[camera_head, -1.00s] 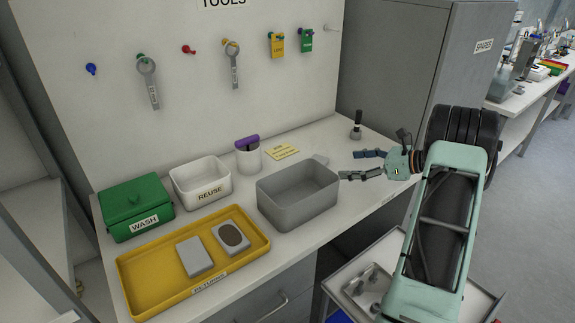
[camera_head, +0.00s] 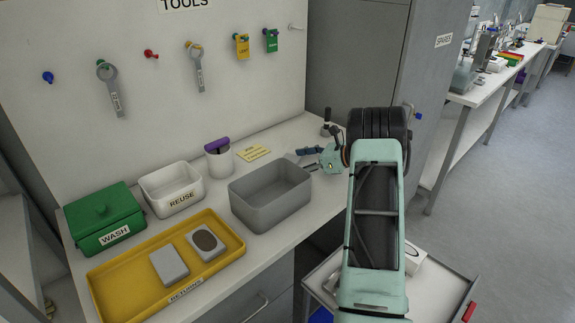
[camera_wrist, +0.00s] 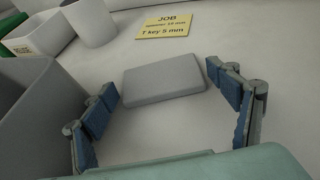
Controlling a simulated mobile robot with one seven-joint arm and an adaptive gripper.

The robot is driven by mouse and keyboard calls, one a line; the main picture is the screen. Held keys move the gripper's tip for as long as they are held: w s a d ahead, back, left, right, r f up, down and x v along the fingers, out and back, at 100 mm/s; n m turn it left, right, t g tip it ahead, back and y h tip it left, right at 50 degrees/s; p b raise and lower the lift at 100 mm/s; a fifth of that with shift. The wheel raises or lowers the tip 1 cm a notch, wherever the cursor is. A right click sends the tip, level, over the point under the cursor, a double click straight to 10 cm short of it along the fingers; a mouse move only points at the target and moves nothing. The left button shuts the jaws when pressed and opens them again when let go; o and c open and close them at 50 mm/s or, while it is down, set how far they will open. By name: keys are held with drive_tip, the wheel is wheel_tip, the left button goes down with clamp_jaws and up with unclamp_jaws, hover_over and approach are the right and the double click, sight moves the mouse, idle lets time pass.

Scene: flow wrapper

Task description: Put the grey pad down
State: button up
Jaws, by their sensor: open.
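A grey pad (camera_wrist: 165,80) lies flat on the white bench in the wrist view, just ahead of and between my fingers. Only a small pale part of it (camera_head: 292,157) shows in the head view, behind the grey bin. My gripper (camera_head: 306,158) is low over the bench at the right of that bin. Its blue-padded fingers are spread apart, with a visible gap between them and the pad. A plain grey block (camera_head: 169,265) and another with a dark oval (camera_head: 206,243) lie in the yellow RETURNS tray (camera_head: 112,305).
The grey bin (camera_head: 268,218) stands close left of my gripper. A yellow job card (camera_head: 253,153) and white cup (camera_head: 219,162) are behind it. The white REUSE bin (camera_head: 172,203) and green WASH box (camera_head: 103,215) stand at left.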

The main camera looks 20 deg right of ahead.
drive_tip(key=c, duration=0.7)
drive_tip(key=shift+w+r, duration=0.1)
wheel_tip(320, 180, up, 10)
drive_tip(key=p, duration=0.1)
